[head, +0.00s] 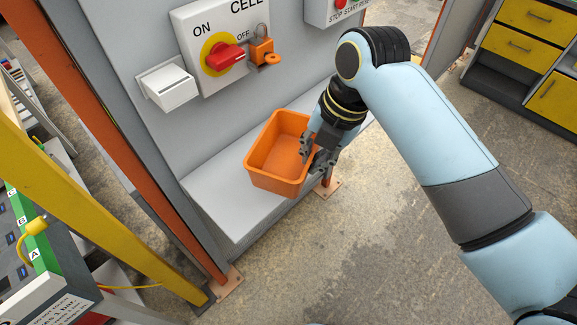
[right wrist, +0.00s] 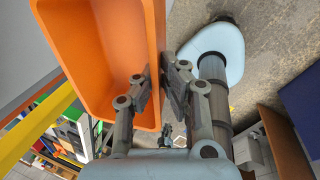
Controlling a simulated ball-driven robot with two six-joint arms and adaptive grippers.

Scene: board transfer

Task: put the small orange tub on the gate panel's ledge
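The small orange tub (head: 272,181) is open, empty and upright at the gate panel's ledge (head: 217,203). Its near part overlaps the ledge's front edge in the head view; I cannot tell whether it touches the ledge. My right gripper (head: 312,155) is at the tub's right side. In the right wrist view, the fingers of the right gripper (right wrist: 162,84) pinch one side wall of the orange tub (right wrist: 95,45) between them. My left gripper is not in view.
Above the ledge, the panel carries a red rotary switch (head: 226,57), an orange padlock (head: 262,51) and a white box (head: 168,87). An orange post (head: 128,165) and a yellow post (head: 95,200) stand at left. The ledge left of the tub is clear.

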